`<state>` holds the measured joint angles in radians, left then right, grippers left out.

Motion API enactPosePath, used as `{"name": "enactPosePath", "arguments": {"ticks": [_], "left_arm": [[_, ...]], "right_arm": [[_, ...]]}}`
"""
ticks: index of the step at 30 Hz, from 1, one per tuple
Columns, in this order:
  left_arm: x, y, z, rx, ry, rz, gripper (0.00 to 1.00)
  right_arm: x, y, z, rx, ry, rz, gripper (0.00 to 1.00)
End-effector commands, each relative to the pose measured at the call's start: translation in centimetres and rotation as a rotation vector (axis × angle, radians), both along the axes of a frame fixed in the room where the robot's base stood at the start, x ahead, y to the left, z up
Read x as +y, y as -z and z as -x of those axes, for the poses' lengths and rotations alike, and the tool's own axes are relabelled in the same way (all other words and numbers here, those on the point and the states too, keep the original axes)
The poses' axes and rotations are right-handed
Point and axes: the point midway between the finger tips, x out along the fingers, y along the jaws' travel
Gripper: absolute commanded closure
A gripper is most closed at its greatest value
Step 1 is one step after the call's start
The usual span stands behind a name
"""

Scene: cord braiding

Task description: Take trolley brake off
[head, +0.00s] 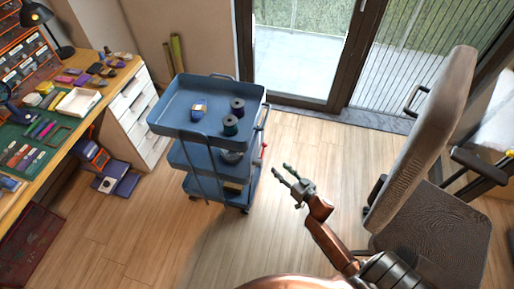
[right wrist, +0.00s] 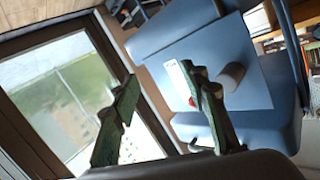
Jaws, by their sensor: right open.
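The blue three-tier trolley (head: 178,106) stands on the wooden floor left of centre in the head view. A small red part (head: 264,152), perhaps its brake lever, sticks out on its right side. My right gripper (head: 282,169) is open and empty, just right of and apart from the trolley. In the right wrist view, the trolley's blue panels (right wrist: 160,40) fill the upper right, beyond the open green fingers (right wrist: 158,84). A bit of red (right wrist: 192,102) shows beside the right finger, which partly hides it. My left gripper is not in view.
Spools (head: 231,125) and a small yellow-blue item (head: 199,109) sit on the trolley's top tray. An office chair (head: 430,150) stands at right, a workbench (head: 60,130) with drawers at left, and a glass door (head: 300,45) behind. Floor in front of the trolley is clear.

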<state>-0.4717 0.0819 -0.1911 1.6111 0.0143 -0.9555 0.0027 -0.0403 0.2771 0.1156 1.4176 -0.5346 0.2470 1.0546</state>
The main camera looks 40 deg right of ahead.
Motion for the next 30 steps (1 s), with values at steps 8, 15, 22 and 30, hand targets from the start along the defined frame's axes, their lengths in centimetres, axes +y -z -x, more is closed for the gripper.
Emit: {"name": "enactPosePath", "arguments": {"ticks": [8, 15, 22, 30], "left_arm": [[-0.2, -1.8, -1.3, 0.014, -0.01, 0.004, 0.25], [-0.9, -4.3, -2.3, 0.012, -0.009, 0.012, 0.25], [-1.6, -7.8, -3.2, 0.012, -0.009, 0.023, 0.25], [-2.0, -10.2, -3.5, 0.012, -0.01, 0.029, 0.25]], "right_arm": [[1.5, -8.2, -3.8, -0.184, -0.084, -0.052, 0.59], [1.8, -8.4, -6.3, -0.188, -0.086, -0.055, 0.59], [2.0, -8.3, -9.4, -0.185, -0.084, -0.054, 0.59], [2.2, -8.4, -11.2, -0.186, -0.083, -0.056, 0.59]]}}
